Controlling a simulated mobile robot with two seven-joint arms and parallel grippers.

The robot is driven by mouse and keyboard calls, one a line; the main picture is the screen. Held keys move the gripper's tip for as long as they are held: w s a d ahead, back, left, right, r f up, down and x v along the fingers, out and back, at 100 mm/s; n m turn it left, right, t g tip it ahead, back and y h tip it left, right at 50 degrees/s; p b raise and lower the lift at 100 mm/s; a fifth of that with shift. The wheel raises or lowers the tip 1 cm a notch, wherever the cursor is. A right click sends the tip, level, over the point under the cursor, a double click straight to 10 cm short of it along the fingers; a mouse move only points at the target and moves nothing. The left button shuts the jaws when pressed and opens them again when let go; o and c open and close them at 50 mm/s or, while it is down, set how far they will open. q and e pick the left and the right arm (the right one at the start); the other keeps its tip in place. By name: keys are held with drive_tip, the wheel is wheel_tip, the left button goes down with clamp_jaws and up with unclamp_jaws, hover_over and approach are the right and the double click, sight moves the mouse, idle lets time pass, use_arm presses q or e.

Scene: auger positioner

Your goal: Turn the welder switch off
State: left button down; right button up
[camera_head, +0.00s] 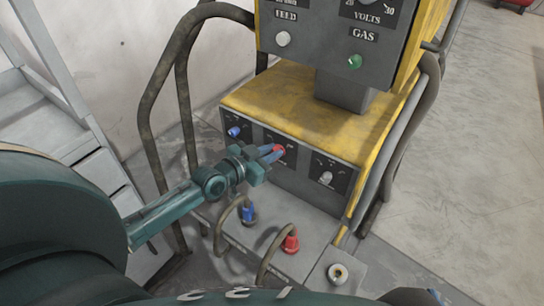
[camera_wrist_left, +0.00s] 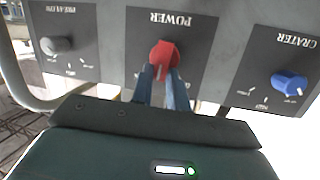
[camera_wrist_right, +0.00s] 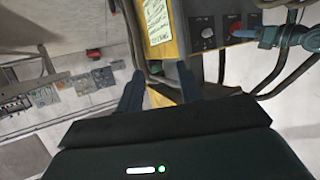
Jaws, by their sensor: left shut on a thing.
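The welder's lower yellow box (camera_head: 290,105) has a dark front panel with three knobs. The middle one is a red knob (camera_wrist_left: 164,54) on a plate marked POWER, upside down in the left wrist view. My left gripper (camera_head: 272,153) reaches in from the left, its blue fingers shut on the red knob. The fingers (camera_wrist_left: 163,72) hide part of the knob and the marks below it. My right gripper (camera_wrist_right: 160,80) shows in the right wrist view, its fingers apart and empty, away from the panel.
A blue CRATER knob (camera_wrist_left: 289,82) and a grey PRE-FLOW knob (camera_wrist_left: 56,46) flank the red knob. Blue (camera_head: 249,213) and red (camera_head: 290,240) cable plugs sit below the panel. Bent metal rails (camera_head: 150,110) stand beside the welder. The floor at right is clear.

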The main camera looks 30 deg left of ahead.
use_arm(q)
drive_tip(key=shift+w+a+f+n+t+h+b, duration=0.15)
drive_tip(key=shift+a+n+t+h+b, duration=0.25)
drive_tip(key=shift+n+b, duration=1.2)
drive_tip(key=shift+s+a+f+n+t+h+b, duration=0.15)
drive_tip(key=shift+n+h+b, duration=0.3)
drive_tip(key=shift+n+b, duration=1.15)
drive_tip(key=shift+w+a+f+n+t+h+b, duration=0.2)
drive_tip(key=shift+n+t+h+b, duration=0.2)
drive_tip(key=shift+n+b, duration=1.2)
use_arm(e)
drive_tip(key=shift+w+a+f+n+t+y+b, duration=0.2)
drive_tip(key=shift+w+a+n+t+y, duration=0.1)
drive_tip(key=shift+a+n+t+y, duration=0.4)
drive_tip(key=shift+w+a+f+n+t+y+b, duration=0.15)
drive_tip(key=shift+w+a+n+t+y, duration=0.2)
drive_tip(key=shift+t+y, duration=0.45)
drive_tip(key=shift+w+a+f+n+t+y+b, duration=0.1)
drive_tip(key=shift+w+a+f+n+t+y, duration=0.15)
drive_tip(key=shift+a+n+t+y, duration=0.5)
use_arm(q)
drive_tip(key=shift+r+m, duration=0.1)
drive_tip(key=shift+m, duration=0.2)
use_arm(e)
drive_tip(key=shift+d+m+h, duration=0.1)
drive_tip(key=shift+m+h, duration=0.15)
drive_tip(key=shift+m, duration=0.15)
